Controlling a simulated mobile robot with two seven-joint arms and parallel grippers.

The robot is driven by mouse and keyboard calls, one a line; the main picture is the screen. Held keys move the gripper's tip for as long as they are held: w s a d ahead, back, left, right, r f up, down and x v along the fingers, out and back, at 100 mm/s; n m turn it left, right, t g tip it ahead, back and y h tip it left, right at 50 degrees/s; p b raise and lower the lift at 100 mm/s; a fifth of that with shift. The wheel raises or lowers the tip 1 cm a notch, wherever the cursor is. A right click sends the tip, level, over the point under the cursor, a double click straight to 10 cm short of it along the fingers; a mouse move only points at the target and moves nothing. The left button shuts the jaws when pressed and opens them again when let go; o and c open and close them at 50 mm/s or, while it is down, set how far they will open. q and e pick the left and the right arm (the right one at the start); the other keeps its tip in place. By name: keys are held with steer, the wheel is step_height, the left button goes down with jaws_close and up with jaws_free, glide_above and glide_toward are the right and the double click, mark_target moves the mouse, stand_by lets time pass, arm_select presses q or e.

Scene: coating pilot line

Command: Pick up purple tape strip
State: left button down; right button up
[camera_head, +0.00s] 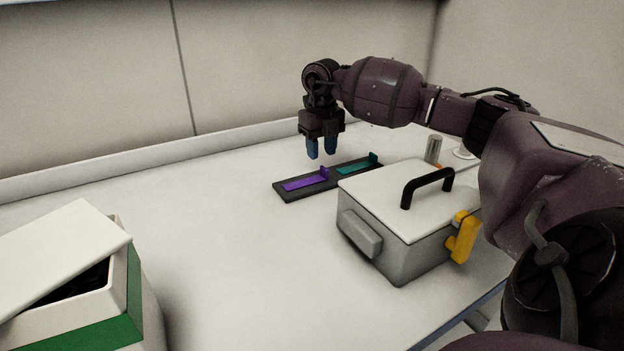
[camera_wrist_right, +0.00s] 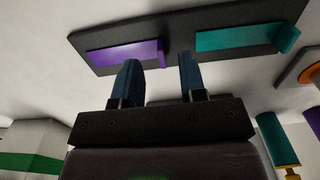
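The purple tape strip (camera_head: 305,181) lies flat on the left part of a dark holder board (camera_head: 289,197), with a small upturned tab at its right end. It also shows in the right wrist view (camera_wrist_right: 122,54), at the upper left. My right gripper (camera_head: 322,153) hangs fingers down above the board, close to the tab. In the right wrist view its two blue fingers (camera_wrist_right: 158,72) stand apart with nothing between them. The gripper is open and does not hold the strip. My left gripper is in neither view.
A teal strip (camera_head: 357,168) lies on the board's right part. A grey box (camera_head: 378,235) with a black handle and yellow latch stands just right of the board. A white and green bin (camera_head: 118,290) is at front left. The table's left middle is clear.

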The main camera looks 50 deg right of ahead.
mark_target(324, 174)
step_height(324, 174, down, 4)
steer(key=shift+a, duration=0.1)
steer(key=shift+s, duration=0.1)
steer(key=shift+r, duration=0.1)
jaws_close()
